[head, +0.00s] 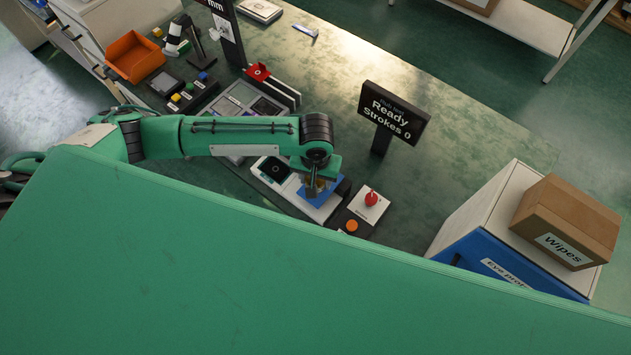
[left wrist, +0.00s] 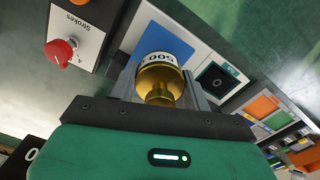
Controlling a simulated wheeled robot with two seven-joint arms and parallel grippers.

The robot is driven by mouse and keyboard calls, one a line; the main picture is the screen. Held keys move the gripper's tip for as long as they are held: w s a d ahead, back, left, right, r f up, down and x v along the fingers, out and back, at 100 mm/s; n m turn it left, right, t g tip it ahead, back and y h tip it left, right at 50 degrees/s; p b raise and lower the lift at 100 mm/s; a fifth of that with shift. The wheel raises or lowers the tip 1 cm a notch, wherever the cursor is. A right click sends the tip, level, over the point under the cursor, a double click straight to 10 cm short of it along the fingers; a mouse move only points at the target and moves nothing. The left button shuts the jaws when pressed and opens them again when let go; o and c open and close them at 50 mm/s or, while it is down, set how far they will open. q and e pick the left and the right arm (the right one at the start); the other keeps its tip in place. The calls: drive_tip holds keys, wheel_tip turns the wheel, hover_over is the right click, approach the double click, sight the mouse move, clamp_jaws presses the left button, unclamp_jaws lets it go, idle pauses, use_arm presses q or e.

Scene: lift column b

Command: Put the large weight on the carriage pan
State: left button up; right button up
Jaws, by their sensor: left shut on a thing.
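The large weight is a brass cylinder with a knob and a white band reading 500; it shows in the left wrist view (left wrist: 160,80). My left gripper (head: 314,184) is shut on it, with one finger on each side. The weight is mostly hidden by the gripper in the head view. Behind it lies a blue pad (head: 329,199), also in the left wrist view (left wrist: 176,36); I cannot tell whether the weight touches it. A red part (head: 259,71) stands near the tall mm post (head: 228,35); I cannot tell whether it is the carriage pan. My right gripper is not in view.
Beside the blue pad are a black square with a ring (head: 272,169) and a panel with a red knob (head: 371,198). A sign reading Ready, Strokes 0 (head: 393,113) stands behind. An orange bin (head: 134,57) is at the left. The far bench is mostly clear.

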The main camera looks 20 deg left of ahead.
use_arm(q)
wheel_tip(320, 180, down, 3)
drive_tip(key=shift+f+p, duration=0.1)
drive_tip(key=shift+p, duration=0.2)
drive_tip(key=shift+f, duration=0.1)
drive_tip(key=o, duration=1.3)
drive_tip(key=shift+o, duration=0.2)
wheel_tip(320, 180, up, 11)
drive_tip(key=shift+f+b, duration=0.1)
drive_tip(key=shift+b, duration=0.95)
drive_tip(key=shift+r, duration=0.7)
